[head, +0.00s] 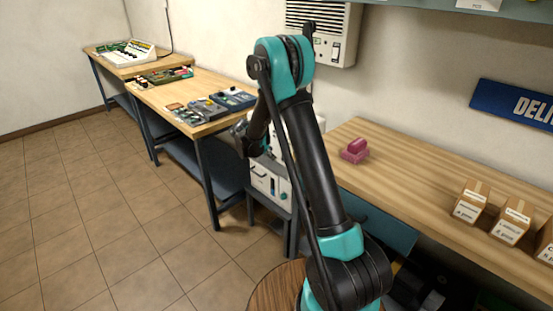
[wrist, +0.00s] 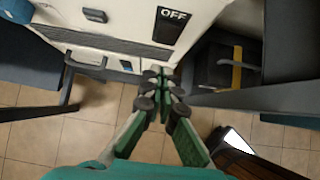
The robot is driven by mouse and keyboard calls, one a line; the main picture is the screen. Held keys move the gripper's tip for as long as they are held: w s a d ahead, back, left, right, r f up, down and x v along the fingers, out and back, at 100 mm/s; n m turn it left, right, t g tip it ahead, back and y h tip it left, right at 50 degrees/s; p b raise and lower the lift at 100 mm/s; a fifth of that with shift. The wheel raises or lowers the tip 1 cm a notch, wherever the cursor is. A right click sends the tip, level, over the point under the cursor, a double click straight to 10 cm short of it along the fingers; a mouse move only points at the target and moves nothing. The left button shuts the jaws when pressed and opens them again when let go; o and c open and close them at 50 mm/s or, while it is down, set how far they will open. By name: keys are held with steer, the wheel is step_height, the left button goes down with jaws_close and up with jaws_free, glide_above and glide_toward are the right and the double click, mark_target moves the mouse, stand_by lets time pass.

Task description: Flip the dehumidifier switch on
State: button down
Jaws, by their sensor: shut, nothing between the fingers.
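A white machine (head: 268,182) stands on a low dark stand in the head view, partly hidden behind my arm. In the wrist view a white cabinet face (wrist: 125,18) fills the top, with a black panel reading OFF (wrist: 170,25) and a grey slotted band (wrist: 95,40). I cannot tell which part is the switch, or which unit is the dehumidifier. My gripper (wrist: 160,88) is shut and empty, just below the OFF panel in that picture; contact cannot be judged. In the head view it is mostly hidden by my arm.
A vented wall unit (head: 320,35) with small controls hangs behind my arm. A wooden workbench (head: 400,185) at right holds a pink block (head: 355,150) and several small cartons (head: 471,200). Benches with devices (head: 232,98) stand at left. The tiled floor (head: 110,220) is clear.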

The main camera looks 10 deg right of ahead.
steer(key=v, duration=0.8)
steer(key=shift+r, duration=0.3)
steer(key=shift+s+a, duration=0.1)
steer(key=shift+a, duration=0.05)
steer(key=shift+s+a+f, duration=0.15)
steer(key=shift+s+f, duration=0.05)
steer(key=shift+f, duration=0.55)
